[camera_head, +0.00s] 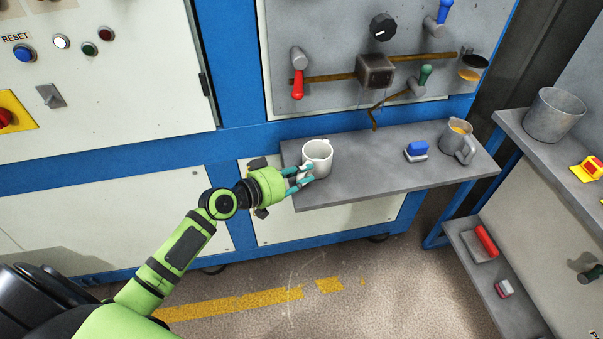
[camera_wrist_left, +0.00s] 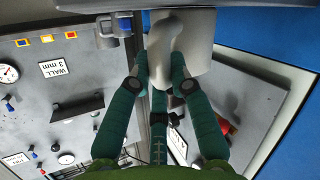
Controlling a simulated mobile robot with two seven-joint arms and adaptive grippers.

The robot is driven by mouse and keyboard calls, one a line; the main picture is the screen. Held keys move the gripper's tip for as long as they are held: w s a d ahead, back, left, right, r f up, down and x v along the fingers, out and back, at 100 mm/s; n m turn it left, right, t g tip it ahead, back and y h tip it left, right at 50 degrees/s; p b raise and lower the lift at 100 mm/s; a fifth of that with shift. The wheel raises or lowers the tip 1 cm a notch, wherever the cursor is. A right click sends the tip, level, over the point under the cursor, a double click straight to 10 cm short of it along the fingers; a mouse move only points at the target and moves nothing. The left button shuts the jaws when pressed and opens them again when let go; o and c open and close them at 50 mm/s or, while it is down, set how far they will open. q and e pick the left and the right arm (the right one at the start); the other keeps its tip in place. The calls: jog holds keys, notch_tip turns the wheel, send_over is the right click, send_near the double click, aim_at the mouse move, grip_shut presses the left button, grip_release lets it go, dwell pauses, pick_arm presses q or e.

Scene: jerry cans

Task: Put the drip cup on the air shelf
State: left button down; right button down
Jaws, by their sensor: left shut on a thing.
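The white cup (camera_head: 316,158), a mug that looks like the drip cup, is upright at the left end of the grey shelf (camera_head: 375,170) under the lever panel. I cannot tell whether it rests on the shelf or hangs just above it. My left gripper (camera_head: 303,176) comes from the left and is shut on the cup. In the left wrist view its teal fingers (camera_wrist_left: 160,78) close on the handle, with the cup's pale body (camera_wrist_left: 194,45) behind. No label shows which shelf is the air shelf. My right gripper is out of view.
A side bench at right carries a metal pot (camera_head: 553,115). The shelf's middle is clear.

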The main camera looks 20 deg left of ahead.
pick_arm(q)
jog(key=c, duration=1.1)
grip_release()
jog(key=shift+c, duration=0.2)
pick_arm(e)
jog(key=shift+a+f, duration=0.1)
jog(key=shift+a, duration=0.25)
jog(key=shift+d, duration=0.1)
pick_arm(q)
jog(key=shift+r, duration=0.15)
jog(key=b+v, duration=0.2)
jog(key=v, duration=1)
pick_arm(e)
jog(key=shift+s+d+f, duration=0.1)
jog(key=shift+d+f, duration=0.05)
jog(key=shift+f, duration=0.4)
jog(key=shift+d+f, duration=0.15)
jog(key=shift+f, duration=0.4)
pick_arm(q)
jog(key=shift+f, duration=0.2)
